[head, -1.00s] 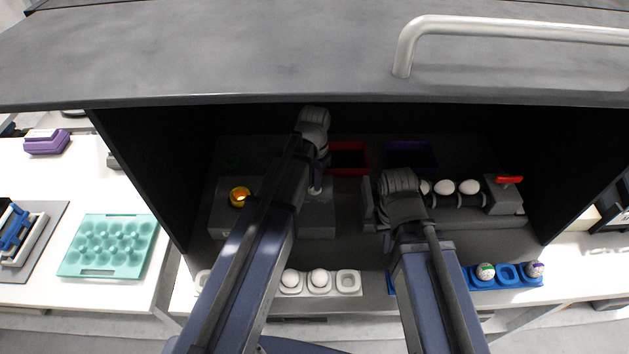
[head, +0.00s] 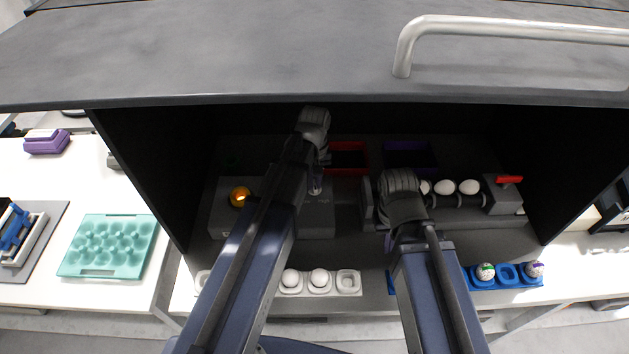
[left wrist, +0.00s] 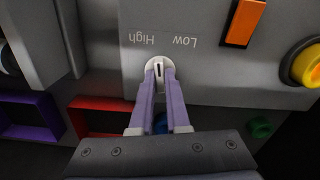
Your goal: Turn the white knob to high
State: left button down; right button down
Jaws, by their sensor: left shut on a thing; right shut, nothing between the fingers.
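The white knob (left wrist: 158,66) shows in the left wrist view on a grey panel (left wrist: 205,75), with a dark slot in its middle. The printed words High and Low appear upside down beside it, High to the left and Low to the right. My left gripper (left wrist: 159,78) is shut on the knob, with a purple finger on each side. In the head view my left gripper (head: 316,188) is at the grey control box (head: 318,222), and the knob is mostly hidden. My right gripper (head: 388,242) is shut and empty in front of the egg rollers.
A yellow button (head: 240,196) sits left on the box. Red (head: 348,170) and purple bins (head: 408,172) stand behind. White eggs (head: 444,187) lie on rollers by a red lever (head: 509,180). White (head: 348,283) and blue egg trays (head: 507,274) lie in front. Dark walls and hood enclose the space.

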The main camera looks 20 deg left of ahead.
aim_at(315, 184)
pick_arm(q)
jog(key=n, duration=0.6)
jog(key=shift+n, duration=0.3)
dwell(0.4)
jog(key=c, duration=0.9)
grip_release()
jog(key=shift+r, duration=0.15)
notch_tip(315, 184, up, 8)
jog(key=p, duration=0.8)
jog(key=shift+f, duration=0.2)
